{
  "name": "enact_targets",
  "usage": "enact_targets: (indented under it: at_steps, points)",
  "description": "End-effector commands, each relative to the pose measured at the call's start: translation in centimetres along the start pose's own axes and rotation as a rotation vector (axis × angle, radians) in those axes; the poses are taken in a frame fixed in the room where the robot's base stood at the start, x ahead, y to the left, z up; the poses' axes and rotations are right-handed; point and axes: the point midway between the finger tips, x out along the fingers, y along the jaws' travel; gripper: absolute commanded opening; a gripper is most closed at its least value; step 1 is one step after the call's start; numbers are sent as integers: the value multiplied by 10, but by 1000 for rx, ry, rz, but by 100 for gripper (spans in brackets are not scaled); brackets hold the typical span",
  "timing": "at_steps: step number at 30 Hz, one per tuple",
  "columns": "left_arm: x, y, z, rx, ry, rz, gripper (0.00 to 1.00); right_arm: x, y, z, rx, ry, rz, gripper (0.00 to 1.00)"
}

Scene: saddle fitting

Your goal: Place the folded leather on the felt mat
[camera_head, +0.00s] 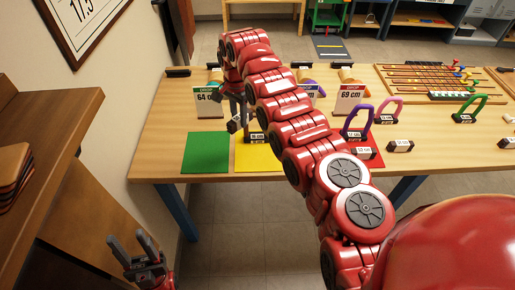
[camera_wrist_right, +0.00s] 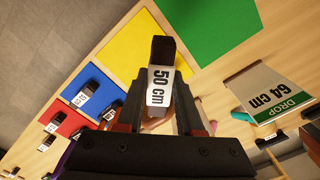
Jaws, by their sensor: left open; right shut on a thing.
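My right gripper (camera_head: 232,92) is shut on a black-ended piece labelled 50 cm (camera_wrist_right: 160,86), held over the table near the yellow mat. A tan part shows between the fingers in the right wrist view; I cannot tell its full shape or whether this is the folded leather. Flat coloured mats lie along the table's front: green (camera_head: 206,153), yellow (camera_head: 255,160), blue (camera_wrist_right: 80,88) and red (camera_head: 373,156). My right arm hides the blue one in the head view. A stack of brown slabs (camera_head: 14,165) sits at the far left. My left gripper (camera_head: 133,243) is open and empty, low left.
The wooden table (camera_head: 160,140) carries drop signs reading 64 cm (camera_head: 208,103) and 69 cm (camera_head: 350,100). Purple (camera_head: 350,121) and green (camera_head: 467,112) loops and several small labelled blocks stand to the right. A pegged board (camera_head: 420,80) lies behind them.

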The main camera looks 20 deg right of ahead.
Motion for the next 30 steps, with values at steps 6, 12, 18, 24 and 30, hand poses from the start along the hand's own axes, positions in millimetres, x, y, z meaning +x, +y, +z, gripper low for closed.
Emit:
enact_targets:
  at_steps: [6,12,18,24,30]
  points:
    - [3,0,0,0,0,0,50,4,2,0,58,1,-3,0]
    - [4,0,-1,0,0,0,50,9,6,0,100,2,0,0]
    - [6,0,-1,0,0,0,50,12,9,0,135,0,6,0]
    - [8,0,-1,0,0,0,50,17,15,-1,200,1,1,0]
    - [11,0,-2,0,0,0,50,22,21,-1,258,-2,2,0]
